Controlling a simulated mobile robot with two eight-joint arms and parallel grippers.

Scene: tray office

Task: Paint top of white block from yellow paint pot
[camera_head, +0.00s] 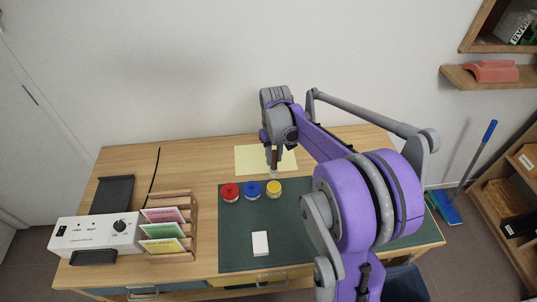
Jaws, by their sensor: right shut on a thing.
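The white block (260,243) lies on the dark green mat (236,258) near the front of the desk. The yellow paint pot (274,190) stands at the back of the mat, at the right end of a row with the blue pot (252,191) and the red pot (230,193). My right gripper (274,149) is shut on a thin, upright brush-like tool (274,160) with a dark handle. Its lower end is just above or behind the yellow pot; I cannot tell whether it touches. My left gripper is not in view.
A pale yellow sheet (250,158) lies behind the pots. A wooden rack with coloured cards (163,231) and a white control box (95,234) stand at the left. The mat between pots and block is clear. My right arm covers the desk's right part.

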